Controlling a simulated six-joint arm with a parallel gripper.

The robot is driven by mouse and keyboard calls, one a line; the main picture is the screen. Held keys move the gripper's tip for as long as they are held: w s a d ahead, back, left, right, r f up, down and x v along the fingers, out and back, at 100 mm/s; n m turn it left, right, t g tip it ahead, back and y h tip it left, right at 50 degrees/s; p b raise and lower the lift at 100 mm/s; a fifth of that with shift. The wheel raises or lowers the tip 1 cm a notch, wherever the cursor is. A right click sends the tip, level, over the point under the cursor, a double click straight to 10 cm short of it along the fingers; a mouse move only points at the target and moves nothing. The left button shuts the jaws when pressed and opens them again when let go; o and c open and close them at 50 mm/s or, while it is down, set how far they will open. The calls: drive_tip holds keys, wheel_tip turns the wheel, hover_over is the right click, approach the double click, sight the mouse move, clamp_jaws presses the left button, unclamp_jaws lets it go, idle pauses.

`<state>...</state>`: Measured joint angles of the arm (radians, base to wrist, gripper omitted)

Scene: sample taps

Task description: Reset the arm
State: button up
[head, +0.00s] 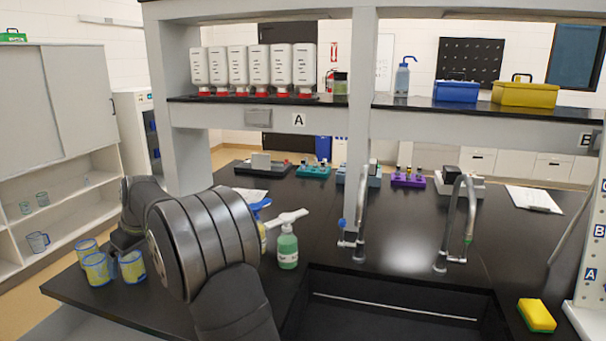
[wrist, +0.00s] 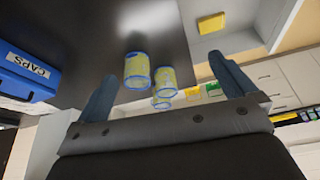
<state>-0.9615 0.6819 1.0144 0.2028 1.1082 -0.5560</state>
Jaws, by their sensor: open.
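My gripper (wrist: 166,88) is open in the wrist view, its two blue-grey fingers spread wide with nothing held between them. Beyond the fingertips stand several beakers (wrist: 137,70) with yellow marking and blue rims, apart from the gripper. In the head view my arm bends across the left foreground, over the left part of the black bench (head: 330,215). The same kind of beakers (head: 99,269) stand at the bench's left end, close to my arm. My gripper's fingers cannot be made out in the head view.
A green soap bottle (head: 288,249) and a blue-topped spray bottle stand just right of my arm. Two taps (head: 358,220) rise behind the sink (head: 390,312). A yellow sponge (head: 536,315) lies at right. A blue CAPS box (wrist: 27,73) shows in the wrist view. Shelf posts stand behind.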

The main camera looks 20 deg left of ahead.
drive_tip(key=shift+w+d, duration=0.85)
drive_tip(key=shift+w, duration=0.2)
drive_tip(key=shift+w+d, duration=0.8)
drive_tip(key=shift+w, duration=0.2)
drive_tip(key=s+f+n+t+h, duration=0.1)
drive_tip(key=s+f+n+h, duration=0.3)
drive_tip(key=s, duration=0.6)
drive_tip(key=s+a+f+n+t, duration=0.1)
drive_tip(key=s+f+n+t, duration=0.1)
drive_tip(key=s+f, duration=0.65)
drive_tip(key=s+f+n+t+h, duration=0.1)
drive_tip(key=s+f+n+h, duration=0.2)
drive_tip(key=s, duration=1)
drive_tip(key=s+d+f+n+t+y, duration=0.15)
drive_tip(key=s+d+n+y, duration=0.35)
drive_tip(key=s, duration=0.5)
drive_tip(key=s+d+f+n+t+y, duration=0.1)
drive_tip(key=s+d+n+t+y, duration=0.15)
drive_tip(key=s+n, duration=0.65)
drive_tip(key=s+d+f+n+t+y, duration=0.2)
drive_tip(key=s+d+n+y, duration=0.25)
drive_tip(key=s, duration=0.75)
drive_tip(key=x, duration=0.9)
drive_tip(key=shift+w, duration=0.25)
